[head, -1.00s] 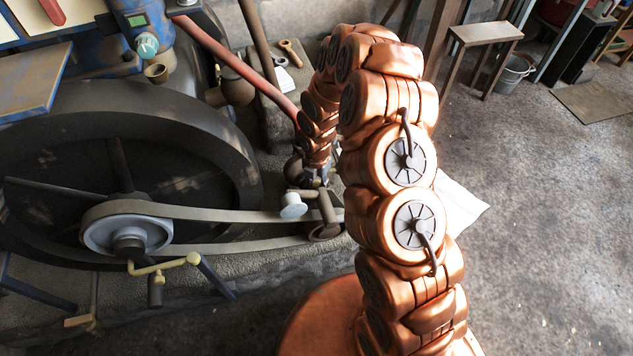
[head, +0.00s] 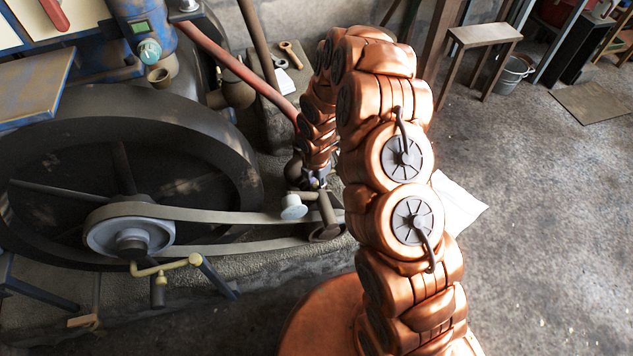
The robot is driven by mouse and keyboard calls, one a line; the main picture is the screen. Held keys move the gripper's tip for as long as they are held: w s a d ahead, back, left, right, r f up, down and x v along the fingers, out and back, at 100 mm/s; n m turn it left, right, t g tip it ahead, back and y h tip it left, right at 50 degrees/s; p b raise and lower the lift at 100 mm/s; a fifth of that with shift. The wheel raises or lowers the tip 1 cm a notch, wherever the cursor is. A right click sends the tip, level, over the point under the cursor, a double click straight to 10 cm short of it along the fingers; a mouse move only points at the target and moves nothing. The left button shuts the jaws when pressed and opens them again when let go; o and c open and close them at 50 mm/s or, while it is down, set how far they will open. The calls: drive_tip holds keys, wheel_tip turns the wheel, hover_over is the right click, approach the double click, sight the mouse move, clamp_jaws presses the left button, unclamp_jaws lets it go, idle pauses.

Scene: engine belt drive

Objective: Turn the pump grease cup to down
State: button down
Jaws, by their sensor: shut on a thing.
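The pump beside the belt's right end (head: 326,216) is small and partly behind my arm. A pale, round-faced cup (head: 293,207) sits at its left on a short stem, and I take it for the pump grease cup. My gripper (head: 313,184) is at the top of the pump, just right of and above the pale cup. It is shut on a part there. The jaws are small and dark, so the exact contact and the cup's angle are hard to see.
A large dark flywheel (head: 215,130) with a grey pulley (head: 100,238) stands at left, its belt (head: 230,213) running to the pump. A yellow crank (head: 175,266) juts out in front. A red pipe (head: 235,65) slopes down behind my gripper. Open floor lies at right.

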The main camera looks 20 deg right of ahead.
drive_tip(key=m+p, duration=0.1)
drive_tip(key=m, duration=0.2)
drive_tip(key=shift+r+m, duration=0.1)
drive_tip(key=shift+m, duration=0.3)
drive_tip(key=m, duration=0.4)
drive_tip(key=shift+m+p, duration=0.3)
drive_tip(key=shift+p, duration=0.05)
drive_tip(key=m, duration=0.9)
drive_tip(key=shift+p, duration=0.4)
drive_tip(key=m, duration=0.4)
drive_tip(key=shift+m, duration=0.3)
drive_tip(key=m, duration=0.3)
drive_tip(key=shift+m+p, duration=0.3)
drive_tip(key=m, duration=0.3)
drive_tip(key=shift+m+p, duration=0.3)
drive_tip(key=shift+m, duration=1.9)
